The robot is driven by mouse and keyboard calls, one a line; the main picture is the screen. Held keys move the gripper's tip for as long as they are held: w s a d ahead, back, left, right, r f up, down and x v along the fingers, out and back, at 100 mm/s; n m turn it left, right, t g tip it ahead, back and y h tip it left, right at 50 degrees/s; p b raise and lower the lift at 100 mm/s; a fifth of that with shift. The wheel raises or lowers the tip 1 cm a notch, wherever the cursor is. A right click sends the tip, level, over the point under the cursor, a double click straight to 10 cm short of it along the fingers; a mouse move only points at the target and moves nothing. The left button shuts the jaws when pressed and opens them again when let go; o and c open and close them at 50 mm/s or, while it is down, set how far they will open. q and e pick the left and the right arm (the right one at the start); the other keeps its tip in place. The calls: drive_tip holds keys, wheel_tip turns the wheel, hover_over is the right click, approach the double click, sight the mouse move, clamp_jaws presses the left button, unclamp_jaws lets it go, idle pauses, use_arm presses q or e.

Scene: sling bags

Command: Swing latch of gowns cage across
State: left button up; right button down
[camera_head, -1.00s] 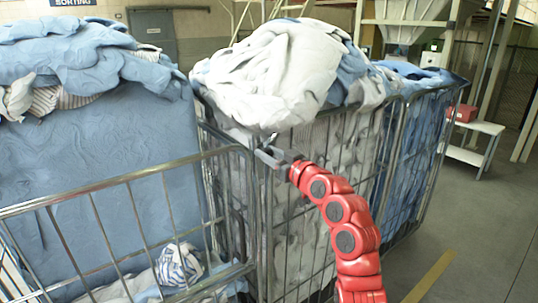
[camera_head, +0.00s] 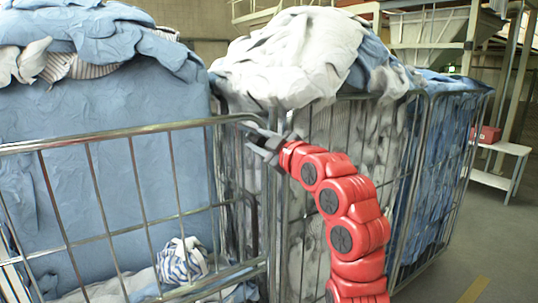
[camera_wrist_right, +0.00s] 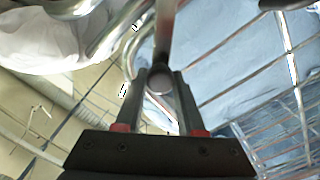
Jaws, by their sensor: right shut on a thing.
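My right gripper (camera_head: 258,145) is at the upper corner where the left wire cage (camera_head: 120,131) meets the middle cage (camera_head: 345,97). In the right wrist view its fingers (camera_wrist_right: 160,90) are shut on a metal bar with a round end (camera_wrist_right: 160,78), which appears to be the latch. In the head view the fingers hide most of that bar. The left cage holds blue fabric (camera_head: 100,110). The middle cage is heaped with white and pale blue cloth (camera_head: 290,60). No label shows which is the gowns cage. My left gripper is out of view.
A third cage with blue cloth (camera_head: 440,160) stands behind the middle one at the right. A white bench (camera_head: 505,147) with a red box (camera_head: 487,134) is farther right. The floor (camera_head: 480,250) at the right is clear. Cage rails and posts crowd close around my right gripper.

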drive_tip(key=f+n+b, duration=0.2)
drive_tip(key=s+a+f+n+b, duration=0.1)
drive_tip(key=n+b, duration=0.1)
drive_tip(key=b, duration=0.1)
drive_tip(key=a+f+n+b, duration=0.1)
drive_tip(key=f+n+b, duration=0.1)
drive_tip(key=shift+s+a+f, duration=0.15)
drive_tip(key=shift+s+f, duration=0.2)
drive_tip(key=shift+s+a+f+n+b, duration=0.1)
drive_tip(key=shift+a+f+n+b, duration=0.05)
drive_tip(key=shift+f+n+b, duration=1.2)
drive_tip(key=shift+r+n+b, duration=0.15)
drive_tip(key=shift+n+b, duration=0.1)
drive_tip(key=shift+b, duration=0.1)
drive_tip(key=c, duration=0.5)
unclamp_jaws()
drive_tip(key=shift+s, duration=0.1)
drive_tip(key=shift+v, duration=8.6)
drive_tip(key=shift+r, duration=0.1)
